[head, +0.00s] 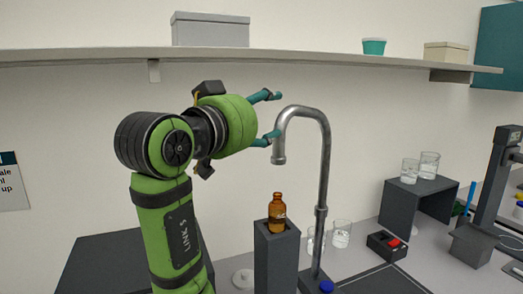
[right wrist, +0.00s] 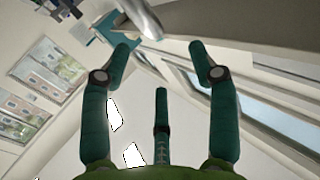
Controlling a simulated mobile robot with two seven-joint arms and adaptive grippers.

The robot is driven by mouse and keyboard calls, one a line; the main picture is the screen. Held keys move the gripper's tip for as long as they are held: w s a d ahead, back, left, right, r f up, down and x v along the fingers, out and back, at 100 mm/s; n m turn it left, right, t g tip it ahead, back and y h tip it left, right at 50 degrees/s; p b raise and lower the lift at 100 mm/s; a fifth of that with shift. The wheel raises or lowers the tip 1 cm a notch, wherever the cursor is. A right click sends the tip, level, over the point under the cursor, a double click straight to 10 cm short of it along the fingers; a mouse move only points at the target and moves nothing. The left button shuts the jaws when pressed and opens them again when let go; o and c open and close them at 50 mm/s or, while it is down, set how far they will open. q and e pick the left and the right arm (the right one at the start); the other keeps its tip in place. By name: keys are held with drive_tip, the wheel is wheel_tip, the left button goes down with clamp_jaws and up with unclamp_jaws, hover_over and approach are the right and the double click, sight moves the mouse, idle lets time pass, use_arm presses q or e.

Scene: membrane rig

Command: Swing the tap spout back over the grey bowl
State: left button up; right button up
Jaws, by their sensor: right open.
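The tap spout (head: 300,113) is a polished metal gooseneck on a tall upright pipe (head: 323,190). Its curve reaches to the left and its outlet points down, above a brown bottle (head: 277,212) on a dark grey block (head: 276,255). My right gripper (head: 272,117) is open and empty, its teal fingers close to the left of the spout's bend; contact cannot be told. A shiny metal part, probably the spout, shows beyond the fingertips in the right wrist view (right wrist: 140,15). I cannot make out the grey bowl. My left gripper is out of view.
A long shelf (head: 330,55) with a grey box (head: 210,30) and a teal cup (head: 374,46) runs above the arm. A dark stand (head: 420,200) carries more beakers. A black tray (head: 386,246) holds a red item.

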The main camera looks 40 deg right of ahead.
sight(280, 140)
drive_tip(key=f+b, duration=0.1)
drive_tip(key=d+f+b, duration=0.1)
drive_tip(key=f, duration=0.1)
drive_tip(key=d+f+b, duration=0.1)
drive_tip(key=f, duration=0.1)
drive_tip(key=shift+w+f, duration=0.1)
drive_tip(key=p+x, duration=0.1)
drive_tip(key=x, duration=0.3)
drive_tip(key=shift+p, duration=0.35)
drive_tip(key=shift+d+f, duration=0.1)
drive_tip(key=shift+d, duration=0.4)
drive_tip(key=shift+w+a, duration=0.1)
drive_tip(key=shift+w, duration=0.05)
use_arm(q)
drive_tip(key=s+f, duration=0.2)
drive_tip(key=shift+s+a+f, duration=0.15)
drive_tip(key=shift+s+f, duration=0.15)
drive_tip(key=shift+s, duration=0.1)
use_arm(e)
clamp_jaws()
